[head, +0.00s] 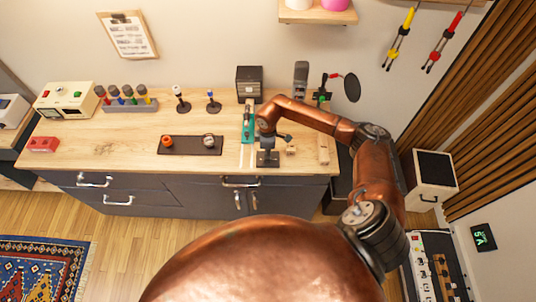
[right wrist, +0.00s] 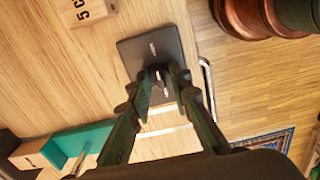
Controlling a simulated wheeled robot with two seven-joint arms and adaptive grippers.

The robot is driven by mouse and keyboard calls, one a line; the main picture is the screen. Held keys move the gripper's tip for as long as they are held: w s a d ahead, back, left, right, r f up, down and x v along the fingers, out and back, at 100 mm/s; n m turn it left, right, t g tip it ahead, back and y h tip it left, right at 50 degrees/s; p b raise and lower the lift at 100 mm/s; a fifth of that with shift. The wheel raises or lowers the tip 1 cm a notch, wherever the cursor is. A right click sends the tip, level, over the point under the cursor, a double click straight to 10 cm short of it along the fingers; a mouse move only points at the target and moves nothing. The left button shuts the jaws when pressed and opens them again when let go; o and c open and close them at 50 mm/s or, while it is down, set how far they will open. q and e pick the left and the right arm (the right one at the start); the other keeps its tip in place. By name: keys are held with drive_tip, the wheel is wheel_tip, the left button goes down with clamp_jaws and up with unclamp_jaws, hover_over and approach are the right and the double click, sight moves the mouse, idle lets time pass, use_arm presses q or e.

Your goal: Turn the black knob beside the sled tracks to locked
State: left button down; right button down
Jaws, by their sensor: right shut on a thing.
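The black knob (right wrist: 158,76) stands on a dark square plate (right wrist: 135,48) near the front edge of the wooden bench. In the right wrist view my right gripper (right wrist: 162,72) comes down over it, with one finger on each side, shut on the knob. A pale mark shows on the plate beyond the knob, and a pale line on the knob's top. In the head view the plate (head: 268,164) sits under my right gripper (head: 267,151), which hides the knob. The pale sled tracks (head: 246,156) lie just left of the plate. My left gripper is not in view.
A wooden block with printed characters (right wrist: 88,10) lies beside the plate.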

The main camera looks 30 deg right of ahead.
drive_tip(key=shift+d+r, duration=0.1)
drive_tip(key=c, duration=1.8)
unclamp_jaws()
drive_tip(key=shift+o, duration=0.2)
wheel_tip(320, 180, up, 12)
